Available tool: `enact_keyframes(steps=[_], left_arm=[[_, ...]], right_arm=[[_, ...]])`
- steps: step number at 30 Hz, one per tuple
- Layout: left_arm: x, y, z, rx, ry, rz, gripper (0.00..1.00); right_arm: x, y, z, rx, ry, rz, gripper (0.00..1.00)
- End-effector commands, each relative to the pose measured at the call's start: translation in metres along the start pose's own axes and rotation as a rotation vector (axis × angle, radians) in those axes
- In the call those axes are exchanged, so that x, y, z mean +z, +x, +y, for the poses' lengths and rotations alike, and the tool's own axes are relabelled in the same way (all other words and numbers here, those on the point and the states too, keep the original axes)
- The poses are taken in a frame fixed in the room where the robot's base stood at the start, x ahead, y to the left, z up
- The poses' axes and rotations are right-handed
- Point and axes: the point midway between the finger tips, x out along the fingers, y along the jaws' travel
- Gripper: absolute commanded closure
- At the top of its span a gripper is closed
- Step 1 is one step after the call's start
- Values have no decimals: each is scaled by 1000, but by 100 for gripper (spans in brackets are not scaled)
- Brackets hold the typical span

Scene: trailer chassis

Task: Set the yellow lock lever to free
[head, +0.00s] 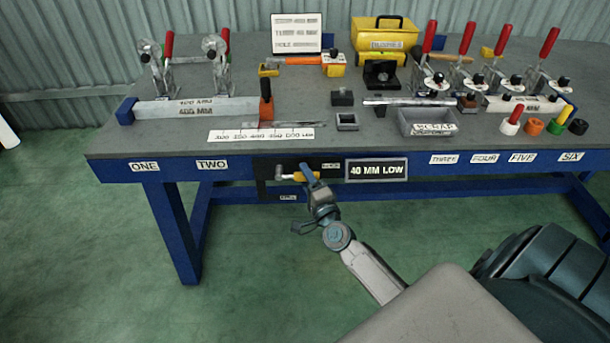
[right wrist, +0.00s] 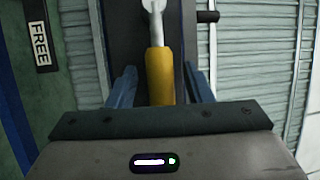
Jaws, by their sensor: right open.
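The yellow lock lever (head: 297,177) is on a dark plate at the table's front edge, with its metal shank to the left and yellow grip to the right. In the right wrist view the yellow grip (right wrist: 158,76) lies between the fingers of my right gripper (right wrist: 160,88), with a gap on both sides. My right gripper (head: 308,174) is open at the lever and covers part of the grip's right end. A FREE label (right wrist: 40,34) shows in the right wrist view. My left gripper is out of view.
The blue-framed table (head: 115,148) carries clamps with red handles (head: 169,45), a grey scrap bin (head: 430,122) and several small parts. A 40 MM LOW sign (head: 377,169) sits right of the lever. A dark peg (right wrist: 208,16) sticks out near the lever. The floor in front is clear.

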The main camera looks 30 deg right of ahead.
Motion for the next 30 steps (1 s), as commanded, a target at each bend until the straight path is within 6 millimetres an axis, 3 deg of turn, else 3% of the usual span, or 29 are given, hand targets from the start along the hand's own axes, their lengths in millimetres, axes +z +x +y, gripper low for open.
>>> enact_keyframes(steps=[11,19,28,30], left_arm=[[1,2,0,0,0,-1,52],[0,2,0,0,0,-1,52],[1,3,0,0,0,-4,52],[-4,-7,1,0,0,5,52]], right_arm=[[0,7,0,0,0,0,54],[0,7,0,0,0,0,100],[0,7,2,-3,7,1,100],[0,7,3,-6,15,3,100]])
